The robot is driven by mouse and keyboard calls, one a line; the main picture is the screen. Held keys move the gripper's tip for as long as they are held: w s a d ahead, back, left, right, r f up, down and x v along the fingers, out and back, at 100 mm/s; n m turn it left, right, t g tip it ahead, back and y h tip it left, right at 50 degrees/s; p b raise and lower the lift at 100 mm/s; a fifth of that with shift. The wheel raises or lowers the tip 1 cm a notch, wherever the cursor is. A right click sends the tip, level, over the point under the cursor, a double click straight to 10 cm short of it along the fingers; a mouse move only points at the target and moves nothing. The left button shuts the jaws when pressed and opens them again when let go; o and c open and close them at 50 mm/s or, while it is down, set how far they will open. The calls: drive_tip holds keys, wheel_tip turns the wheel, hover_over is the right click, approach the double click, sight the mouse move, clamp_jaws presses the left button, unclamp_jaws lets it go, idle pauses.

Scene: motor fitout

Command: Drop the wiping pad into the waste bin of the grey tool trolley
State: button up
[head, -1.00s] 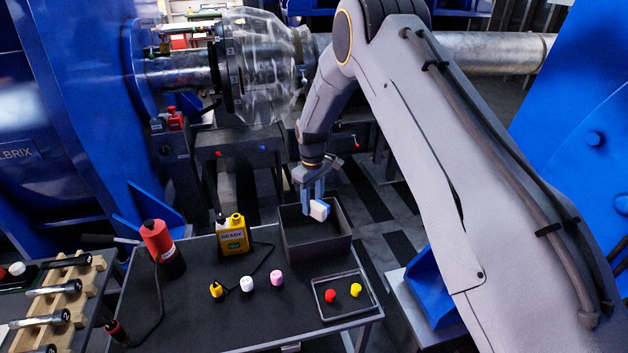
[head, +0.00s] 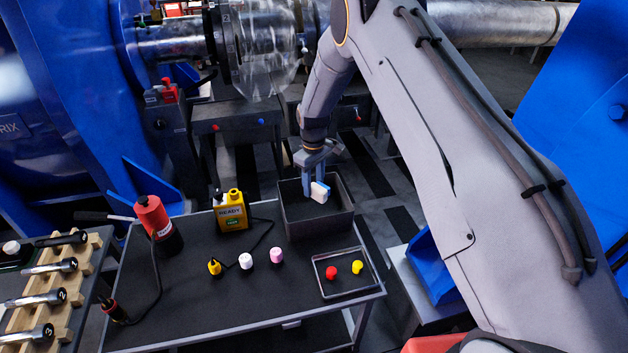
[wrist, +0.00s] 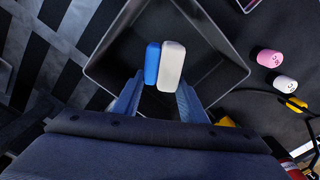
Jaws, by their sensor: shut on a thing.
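The wiping pad (head: 320,192), white with a blue back, is held between the fingers of my gripper (head: 316,184). In the wrist view the pad (wrist: 171,66) shows its white and blue halves between the two blue fingertips (wrist: 160,88). The waste bin (head: 333,226) is a dark open box at the back right corner of the grey tool trolley (head: 215,300). The pad hangs over the bin's opening. In the wrist view the bin (wrist: 222,86) surrounds the pad on the picture, and its visible floor looks empty. How far the pad is above the rim is hard to tell.
On the trolley stand a yellow READY device (head: 231,212), a red cylinder (head: 158,226), small yellow, white and pink caps (head: 246,261), and a tray (head: 342,288) with a red and a yellow piece. A wooden rack (head: 62,290) with several tools is at left.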

sight(313, 182)
drive_tip(key=o, duration=1.2)
wheel_tip(313, 182, up, 7)
drive_tip(key=shift+r+b, duration=0.1)
drive_tip(key=shift+b, duration=0.8)
drive_tip(key=shift+r, duration=0.3)
drive_tip(key=shift+s, duration=0.1)
drive_tip(key=s+d+r+m, duration=0.4)
drive_tip(key=s+d+r, duration=0.5)
drive_tip(key=s, duration=0.4)
drive_tip(key=s+d+r+m, duration=0.1)
drive_tip(key=s+d+m, duration=0.1)
drive_tip(key=s, duration=0.8)
drive_tip(key=s+d+r+m, duration=0.2)
drive_tip(key=s+d+m, duration=0.1)
drive_tip(key=s, duration=0.7)
drive_tip(key=shift+s+d+t, duration=0.3)
drive_tip(key=shift+s+d, duration=0.05)
drive_tip(key=shift+d, duration=0.55)
